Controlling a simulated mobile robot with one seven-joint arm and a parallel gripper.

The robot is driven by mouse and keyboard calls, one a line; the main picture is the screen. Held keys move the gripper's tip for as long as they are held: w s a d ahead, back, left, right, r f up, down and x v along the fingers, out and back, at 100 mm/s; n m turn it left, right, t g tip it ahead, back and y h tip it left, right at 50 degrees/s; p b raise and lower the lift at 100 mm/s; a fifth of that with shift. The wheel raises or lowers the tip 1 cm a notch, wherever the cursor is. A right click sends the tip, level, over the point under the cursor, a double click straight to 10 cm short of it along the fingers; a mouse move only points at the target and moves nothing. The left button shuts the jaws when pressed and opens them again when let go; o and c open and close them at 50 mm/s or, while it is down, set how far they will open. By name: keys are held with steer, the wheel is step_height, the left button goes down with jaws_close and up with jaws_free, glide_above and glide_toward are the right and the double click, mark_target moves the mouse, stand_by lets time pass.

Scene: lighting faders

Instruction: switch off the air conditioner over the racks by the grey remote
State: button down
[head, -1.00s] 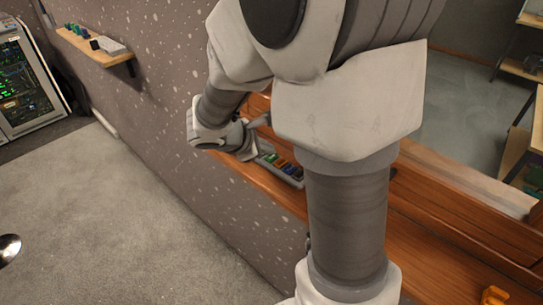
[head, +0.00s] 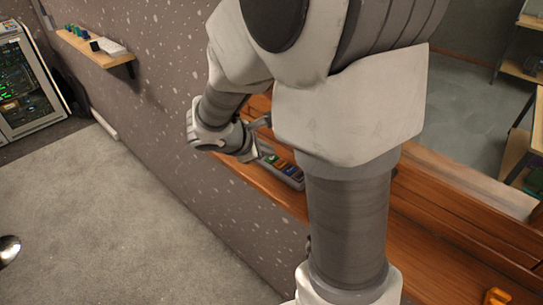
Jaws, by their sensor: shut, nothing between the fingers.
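My gripper (head: 248,152) reaches over the wooden ledge at the middle of the head view, just at the left end of a grey tray-like unit (head: 290,178) with several coloured pieces. It is shut and empty; its fingertips are small and partly hidden by my own arm, so I cannot tell whether it touches the unit. No grey remote can be made out for certain. A rack (head: 30,85) with green lights stands at far left. The air conditioner is not in view.
The speckled wall (head: 165,100) runs alongside the wooden ledge (head: 440,235). The small wall shelf (head: 125,58) also bears green, blue and dark items. An orange item (head: 497,297) lies at lower right. The grey floor at left is largely clear. My arm hides much of the ledge.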

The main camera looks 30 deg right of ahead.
mark_target(268, 160)
steer(key=shift+r, duration=0.55)
step_height(268, 160, up, 5)
steer(key=p, duration=0.4)
steer(key=shift+r, duration=0.1)
stand_by(0.6)
